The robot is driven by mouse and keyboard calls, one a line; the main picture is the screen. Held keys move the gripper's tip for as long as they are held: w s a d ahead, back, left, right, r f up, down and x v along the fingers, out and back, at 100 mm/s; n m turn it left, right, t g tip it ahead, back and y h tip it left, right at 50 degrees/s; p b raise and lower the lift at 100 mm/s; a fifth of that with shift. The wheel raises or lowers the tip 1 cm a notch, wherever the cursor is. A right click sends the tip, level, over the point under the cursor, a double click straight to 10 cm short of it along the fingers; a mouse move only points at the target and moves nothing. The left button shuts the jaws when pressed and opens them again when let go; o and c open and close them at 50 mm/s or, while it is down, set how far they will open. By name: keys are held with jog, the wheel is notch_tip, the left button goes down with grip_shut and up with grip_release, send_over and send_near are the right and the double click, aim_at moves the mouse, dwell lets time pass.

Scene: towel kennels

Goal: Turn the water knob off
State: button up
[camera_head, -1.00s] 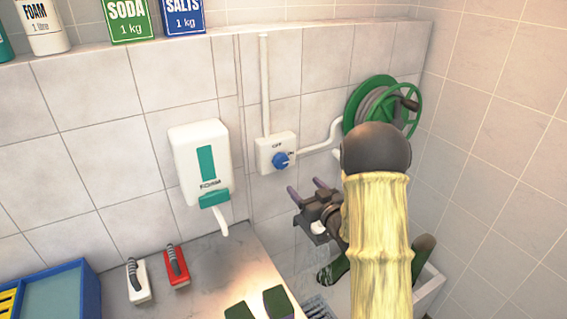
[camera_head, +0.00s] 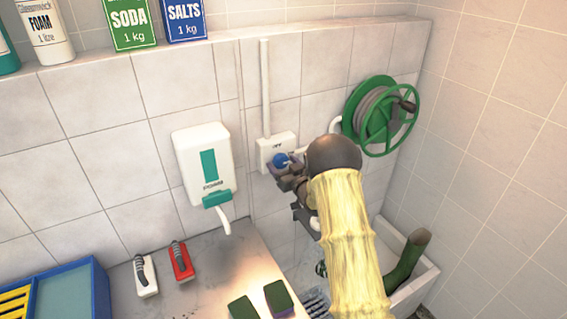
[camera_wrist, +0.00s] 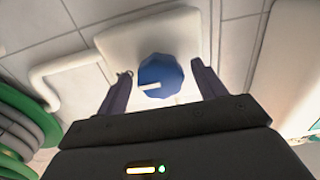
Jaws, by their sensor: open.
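The blue water knob (camera_head: 281,160) is on a white box (camera_head: 265,155) on the tiled wall, with a white pipe above it. In the wrist view the knob (camera_wrist: 160,76) has a white mark pointing left. The two purple fingers of my gripper (camera_wrist: 161,88) are open on either side of it, with gaps visible.
A foam dispenser (camera_head: 203,163) hangs left of the box. A green hose reel (camera_head: 381,115) is on the wall to the right. A green boot (camera_head: 408,262) stands in the tub.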

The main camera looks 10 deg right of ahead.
jog(key=c, duration=1)
jog(key=shift+o, duration=0.2)
